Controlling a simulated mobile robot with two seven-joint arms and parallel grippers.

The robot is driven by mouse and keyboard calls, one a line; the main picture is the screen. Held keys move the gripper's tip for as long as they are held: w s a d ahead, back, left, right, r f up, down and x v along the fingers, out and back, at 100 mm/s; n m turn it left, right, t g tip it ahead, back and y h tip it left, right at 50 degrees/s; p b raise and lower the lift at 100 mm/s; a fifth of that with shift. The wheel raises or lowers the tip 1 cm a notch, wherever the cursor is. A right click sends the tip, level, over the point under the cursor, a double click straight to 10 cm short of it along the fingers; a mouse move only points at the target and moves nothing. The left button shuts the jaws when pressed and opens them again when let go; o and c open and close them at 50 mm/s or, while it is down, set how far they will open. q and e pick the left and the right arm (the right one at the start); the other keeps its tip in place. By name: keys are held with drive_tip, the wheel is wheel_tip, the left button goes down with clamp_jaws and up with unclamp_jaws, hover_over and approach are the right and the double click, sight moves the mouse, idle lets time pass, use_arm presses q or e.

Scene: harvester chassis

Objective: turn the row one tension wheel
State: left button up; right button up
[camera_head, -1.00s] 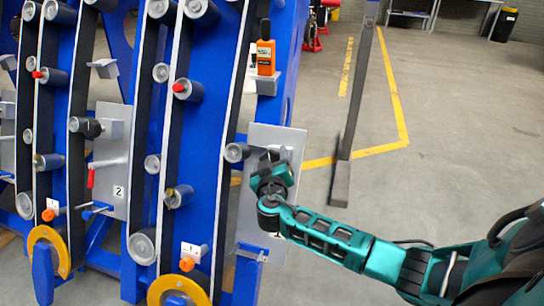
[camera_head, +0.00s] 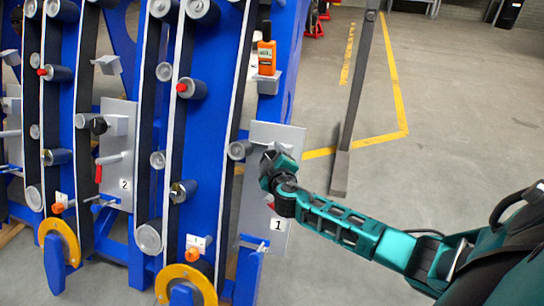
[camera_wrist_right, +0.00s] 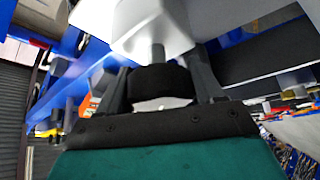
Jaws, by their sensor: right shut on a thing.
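The row one tension wheel, a black knob (camera_wrist_right: 160,88), shows in the right wrist view on a short grey shaft below a pale grey block (camera_wrist_right: 152,28). My right gripper (camera_wrist_right: 162,92) has one finger on each side of the wheel and is shut on it. In the head view my right gripper (camera_head: 272,165) is at the grey plate (camera_head: 290,135) with the label 1 (camera_head: 277,224), and it hides the wheel. A matching black wheel (camera_head: 98,125) shows on the plate marked 2. My left gripper is not in view.
Blue frames with dark belts and grey rollers (camera_head: 240,150) stand close on the left of plate 1. An orange meter (camera_head: 266,57) sits above the plate. A dark post (camera_head: 352,110) stands to the right, with open floor beyond.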

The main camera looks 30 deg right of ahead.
drive_tip(key=o, duration=1)
drive_tip(key=shift+c, duration=0.2)
drive_tip(key=shift+s+a+r, duration=0.1)
drive_tip(key=shift+s+a, duration=0.1)
drive_tip(key=shift+s, duration=0.35)
drive_tip(key=p+v, duration=0.2)
drive_tip(key=v, duration=0.9)
drive_tip(key=shift+s, duration=0.4)
drive_tip(key=shift+a, duration=0.1)
